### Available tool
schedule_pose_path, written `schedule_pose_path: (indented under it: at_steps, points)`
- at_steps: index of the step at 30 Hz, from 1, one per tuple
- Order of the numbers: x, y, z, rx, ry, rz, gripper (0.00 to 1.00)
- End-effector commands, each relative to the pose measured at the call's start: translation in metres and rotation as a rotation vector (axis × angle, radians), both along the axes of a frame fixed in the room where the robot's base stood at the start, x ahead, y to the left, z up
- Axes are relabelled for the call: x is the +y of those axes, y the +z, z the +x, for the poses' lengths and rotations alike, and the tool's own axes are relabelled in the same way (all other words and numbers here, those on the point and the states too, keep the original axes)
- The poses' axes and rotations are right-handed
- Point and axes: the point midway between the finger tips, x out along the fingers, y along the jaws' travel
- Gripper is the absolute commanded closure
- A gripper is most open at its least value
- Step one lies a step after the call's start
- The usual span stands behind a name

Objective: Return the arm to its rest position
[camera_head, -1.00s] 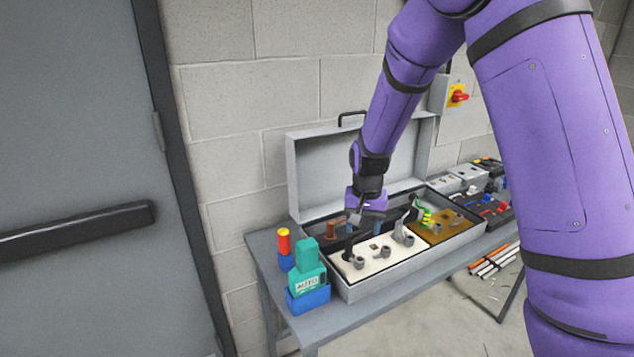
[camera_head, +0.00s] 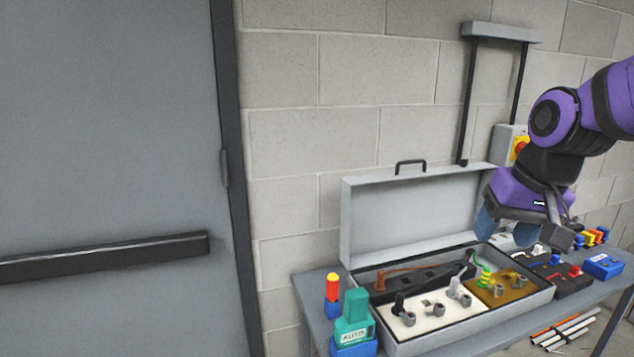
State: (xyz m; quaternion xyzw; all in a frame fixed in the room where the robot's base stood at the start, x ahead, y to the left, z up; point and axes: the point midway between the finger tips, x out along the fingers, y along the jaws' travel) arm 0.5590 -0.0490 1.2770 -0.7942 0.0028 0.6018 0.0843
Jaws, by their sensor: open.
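My purple arm comes in from the upper right, and its gripper (camera_head: 522,229) hangs over the right part of the open grey case (camera_head: 400,212). The case holds a white panel (camera_head: 432,322) with grey knobs and a brown panel (camera_head: 518,293) with a coiled green and yellow wire.
The case stands on a grey table (camera_head: 312,292) against a block wall. A teal device (camera_head: 353,312) in a blue base and a red and yellow cylinder (camera_head: 333,288) stand left of it. A switch box (camera_head: 503,143) is on the wall. A grey door (camera_head: 110,150) fills the left.

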Motion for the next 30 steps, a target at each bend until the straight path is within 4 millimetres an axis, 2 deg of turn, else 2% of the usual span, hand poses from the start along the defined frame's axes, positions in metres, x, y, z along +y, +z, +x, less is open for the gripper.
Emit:
schedule_pose_path:
  at_steps: [3, 9, 15, 21, 30]
  points:
    - [-0.007, 0.017, -0.031, -0.051, 0.024, -0.020, 0.43]
    - [-0.014, 0.033, -0.081, -0.122, 0.062, -0.070, 0.43]
    - [-0.019, 0.039, -0.116, -0.172, 0.084, -0.118, 0.43]
    - [-0.020, 0.039, -0.129, -0.187, 0.092, -0.138, 0.43]
    - [-0.020, 0.039, -0.129, -0.187, 0.093, -0.138, 0.43]
